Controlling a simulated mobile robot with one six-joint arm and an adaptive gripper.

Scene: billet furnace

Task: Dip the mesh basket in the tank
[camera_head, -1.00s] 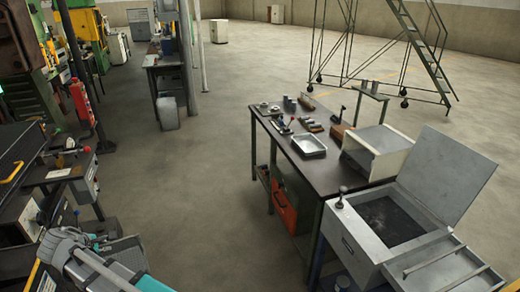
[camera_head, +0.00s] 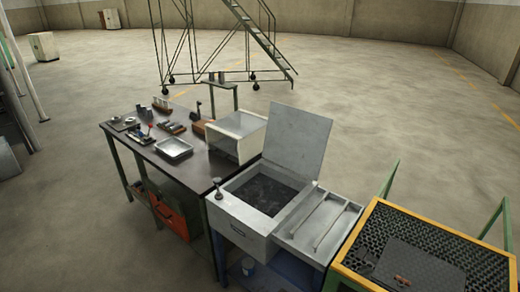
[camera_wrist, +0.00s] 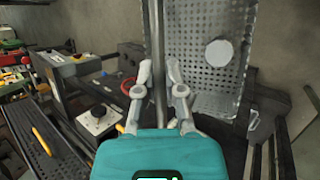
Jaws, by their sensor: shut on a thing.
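The tank (camera_head: 240,222) is a grey metal box in the head view, right of the dark workbench. Its lid (camera_head: 298,135) stands open, and the inside looks dark. In the wrist view, my gripper (camera_wrist: 158,76) is shut on the upright grey rod that appears to be the handle of the mesh basket (camera_wrist: 188,62). The basket is perforated grey metal, with a pale round piece showing in it. It is beyond the fingers, and its lower part is partly hidden. My gripper and the basket are out of the head view.
A shallow tray with two rails (camera_head: 338,203) joins the tank's right side. Right of it is a yellow-edged table with a perforated top (camera_head: 375,222). The workbench (camera_head: 140,150) carries a white box (camera_head: 237,137) and a metal tray (camera_head: 174,149). Open floor lies behind.

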